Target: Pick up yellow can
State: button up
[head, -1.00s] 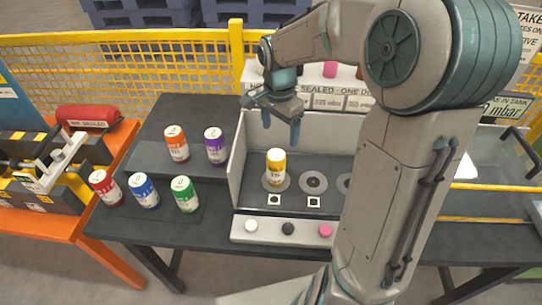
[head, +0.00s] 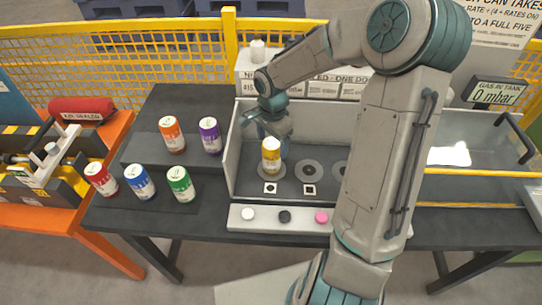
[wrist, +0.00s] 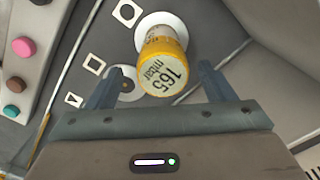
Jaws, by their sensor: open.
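The yellow can (head: 271,155) has a white label band and stands upright on the leftmost round pad inside the grey-walled station. In the wrist view the yellow can (wrist: 163,62) shows its pale top marked "165 mbar", just beyond the fingertips and between their lines. My gripper (head: 266,136) is close behind and above the can in the head view; its fingers are partly hidden by the can. In the wrist view my gripper (wrist: 160,72) has its two fingers spread apart with nothing held between them.
Orange (head: 172,134), purple (head: 210,136), red (head: 101,179), blue (head: 139,181) and green (head: 180,184) cans stand on the dark table to the left. White, black and pink buttons (head: 284,216) line the station's front. Two further pads lie right of the can.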

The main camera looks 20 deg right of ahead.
jog(key=shift+w+f, duration=0.2)
jog(key=shift+f, duration=1.55)
jog(key=c, duration=1.3)
jog(key=shift+c, duration=0.6)
jog(key=shift+r, duration=0.15)
